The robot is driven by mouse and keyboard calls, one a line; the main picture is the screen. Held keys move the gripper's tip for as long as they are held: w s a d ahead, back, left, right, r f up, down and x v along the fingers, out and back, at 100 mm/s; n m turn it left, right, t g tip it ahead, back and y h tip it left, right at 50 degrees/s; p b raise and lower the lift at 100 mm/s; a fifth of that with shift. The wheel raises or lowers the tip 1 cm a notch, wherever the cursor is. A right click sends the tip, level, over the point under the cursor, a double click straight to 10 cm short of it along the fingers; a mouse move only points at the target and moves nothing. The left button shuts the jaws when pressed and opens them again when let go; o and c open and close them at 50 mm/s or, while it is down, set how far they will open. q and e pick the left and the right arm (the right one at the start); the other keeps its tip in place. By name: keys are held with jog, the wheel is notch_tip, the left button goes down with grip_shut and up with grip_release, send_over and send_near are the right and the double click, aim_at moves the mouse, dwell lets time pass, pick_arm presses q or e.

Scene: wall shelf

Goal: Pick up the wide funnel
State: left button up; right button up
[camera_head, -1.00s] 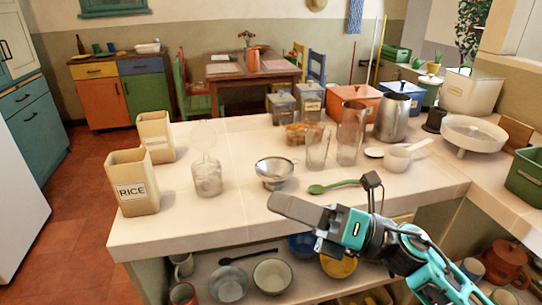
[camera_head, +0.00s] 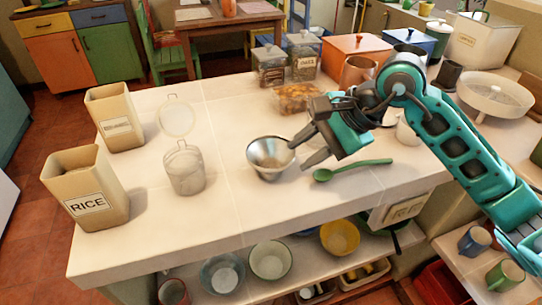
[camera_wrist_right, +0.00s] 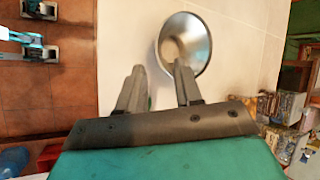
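The wide funnel (camera_head: 270,157), a shiny metal cone with a broad rim, stands on the counter right of the clear glass jar. It also shows in the right wrist view (camera_wrist_right: 196,42), just beyond the fingertips. My right gripper (camera_head: 299,152) comes in from the right, with its fingers at the funnel's right side. The wrist view shows the fingers (camera_wrist_right: 158,70) apart with nothing held between them. One fingertip overlaps the funnel's rim in that view; I cannot tell whether they touch.
A green spoon (camera_head: 350,170) lies under and right of my gripper. A glass jar (camera_head: 185,170) with its lid raised stands left of the funnel. The rice canister (camera_head: 88,190) is farther left. An orange-filled container (camera_head: 297,98) is behind. The counter front is clear.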

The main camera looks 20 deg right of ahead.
aim_at(288, 162)
jog(key=x, duration=0.7)
jog(key=shift+w+d+f+p, duration=0.15)
jog(key=shift+w+d+p, duration=0.05)
jog(key=shift+w+p, duration=0.15)
jog(key=shift+c, duration=0.2)
grip_shut()
